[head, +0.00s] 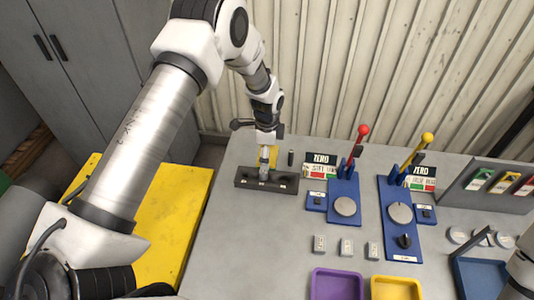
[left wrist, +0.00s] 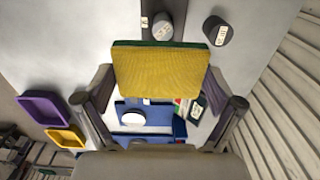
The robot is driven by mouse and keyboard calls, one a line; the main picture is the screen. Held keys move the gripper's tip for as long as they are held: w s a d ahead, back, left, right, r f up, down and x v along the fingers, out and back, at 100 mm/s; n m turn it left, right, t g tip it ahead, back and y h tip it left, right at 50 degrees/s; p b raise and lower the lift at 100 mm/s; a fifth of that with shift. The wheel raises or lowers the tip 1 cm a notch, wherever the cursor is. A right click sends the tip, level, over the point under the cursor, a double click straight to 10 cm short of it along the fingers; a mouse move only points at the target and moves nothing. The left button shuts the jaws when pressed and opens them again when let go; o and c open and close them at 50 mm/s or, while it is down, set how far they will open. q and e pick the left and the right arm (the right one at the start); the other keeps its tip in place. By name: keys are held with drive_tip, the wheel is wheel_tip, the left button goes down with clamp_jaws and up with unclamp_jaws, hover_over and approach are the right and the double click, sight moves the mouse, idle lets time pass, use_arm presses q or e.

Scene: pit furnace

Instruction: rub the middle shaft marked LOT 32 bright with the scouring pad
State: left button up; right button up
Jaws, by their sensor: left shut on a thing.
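My left gripper (head: 267,143) points down over the dark rack (head: 246,182) at the back of the bench. It is shut on the scouring pad (left wrist: 160,72), a yellow block with a green edge, held across its fingers. The pad's yellow also shows in the head view (head: 273,155). A grey upright shaft (head: 264,172) stands in the rack's middle, just under the gripper. The left wrist view shows a light-ended shaft (left wrist: 163,25) with a label, just beyond the pad. I cannot read LOT 32, nor tell whether pad and shaft touch. My right gripper is not in view.
A dark labelled cylinder (head: 290,157) stands behind the rack, close to the pad. Right are blue lever stations with a red knob (head: 362,131) and a yellow knob (head: 428,138). Purple (head: 337,272) and yellow (head: 395,280) trays lie in front. The bench left of them is clear.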

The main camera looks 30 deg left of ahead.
use_arm(q)
drive_tip(key=shift+r, duration=0.7)
drive_tip(key=shift+w, duration=0.1)
